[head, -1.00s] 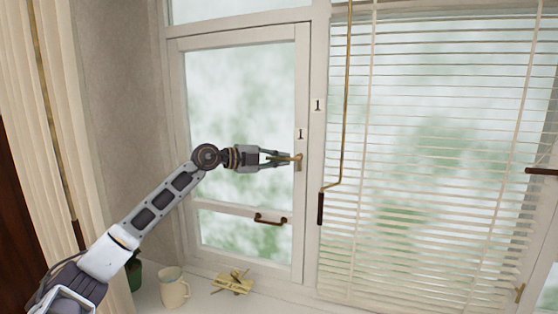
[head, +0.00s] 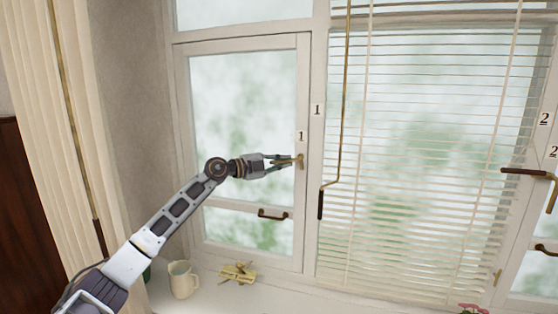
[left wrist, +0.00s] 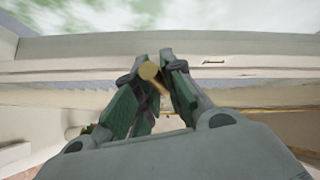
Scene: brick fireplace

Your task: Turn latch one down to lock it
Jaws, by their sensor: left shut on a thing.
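Latch one (head: 301,162) is a small brass latch on the right stile of the left window sash, just below a "1" label. Its handle points left, roughly level, towards my gripper. My left gripper (head: 287,162) reaches in from the left and is shut on this handle. In the left wrist view the round brass end of the latch handle (left wrist: 149,70) shows between the two fingers (left wrist: 158,80). The fingers hide part of the handle. My right gripper is in neither view.
A blind (head: 430,150) with a hanging crank (head: 320,205) is right of the latch.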

